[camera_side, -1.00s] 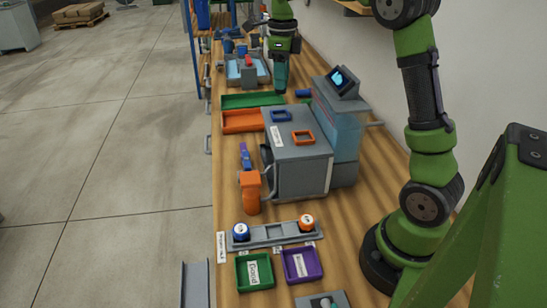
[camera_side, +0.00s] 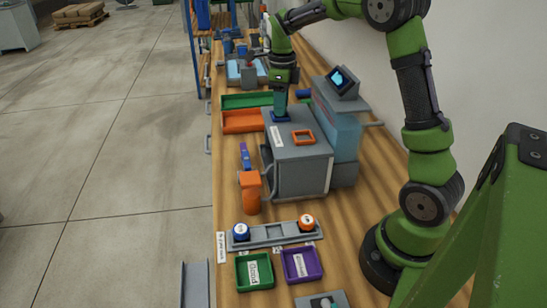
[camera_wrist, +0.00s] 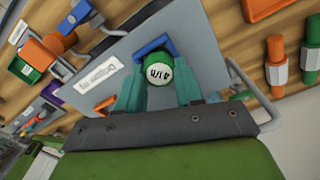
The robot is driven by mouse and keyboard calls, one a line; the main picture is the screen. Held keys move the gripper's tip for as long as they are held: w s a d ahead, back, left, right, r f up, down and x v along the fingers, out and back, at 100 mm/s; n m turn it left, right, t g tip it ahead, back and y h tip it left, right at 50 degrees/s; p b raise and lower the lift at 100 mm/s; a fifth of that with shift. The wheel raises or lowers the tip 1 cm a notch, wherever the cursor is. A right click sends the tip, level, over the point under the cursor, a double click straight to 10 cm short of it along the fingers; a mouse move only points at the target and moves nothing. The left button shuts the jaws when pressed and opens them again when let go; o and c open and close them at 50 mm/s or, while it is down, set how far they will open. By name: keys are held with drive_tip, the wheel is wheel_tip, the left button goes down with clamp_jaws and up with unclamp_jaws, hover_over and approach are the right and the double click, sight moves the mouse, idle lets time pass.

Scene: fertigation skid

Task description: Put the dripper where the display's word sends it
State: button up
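My gripper (camera_side: 280,104) points down over the blue square frame (camera_side: 273,117) on top of the grey box (camera_side: 297,150). In the wrist view, the teal fingers of my gripper (camera_wrist: 159,82) stand either side of the dripper (camera_wrist: 159,71), a green round piece with a white, marked face, and appear closed on it. The blue frame (camera_wrist: 154,46) shows just beyond it; I cannot tell if they touch. The dripper is not distinguishable in the side view. The display (camera_side: 342,79) is lit blue, but its word is too small to read.
An orange square frame (camera_side: 303,137) is also on the box. Green (camera_side: 246,100) and orange (camera_side: 243,121) trays lie behind it. In front are a grey rack (camera_side: 272,233) with blue and orange round pieces, a green tray (camera_side: 241,273) and a purple tray (camera_side: 288,270), both labelled.

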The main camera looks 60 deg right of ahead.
drive_tip(key=o, duration=0.4)
drive_tip(key=shift+o, duration=0.2)
wheel_tip(320, 180, up, 16)
drive_tip(key=s+a+f+n+t, duration=0.1)
drive_tip(key=s+a+n+t, duration=0.1)
drive_tip(key=s+a+n, duration=0.4)
drive_tip(key=s+a+f+n+t+y, duration=0.1)
drive_tip(key=s+a+n, duration=0.6)
drive_tip(key=n, duration=0.8)
drive_tip(key=shift+s+a+f+t+y, duration=0.15)
drive_tip(key=shift+a+f+t+y, duration=0.15)
drive_tip(key=shift+a+f+t, duration=0.7)
drive_tip(key=shift+o, duration=0.2)
drive_tip(key=s+a+f+n+t, duration=0.2)
drive_tip(key=s+a+f+n, duration=0.1)
drive_tip(key=n, duration=0.2)
drive_tip(key=shift+s+a+f+n, duration=0.15)
drive_tip(key=shift+s+f+n, duration=0.15)
drive_tip(key=shift+s+f, duration=0.1)
drive_tip(key=shift+o, duration=0.4)
drive_tip(key=shift+s+a+f+n, duration=0.15)
drive_tip(key=shift+s+f+n, duration=0.1)
drive_tip(key=shift+n, duration=0.15)
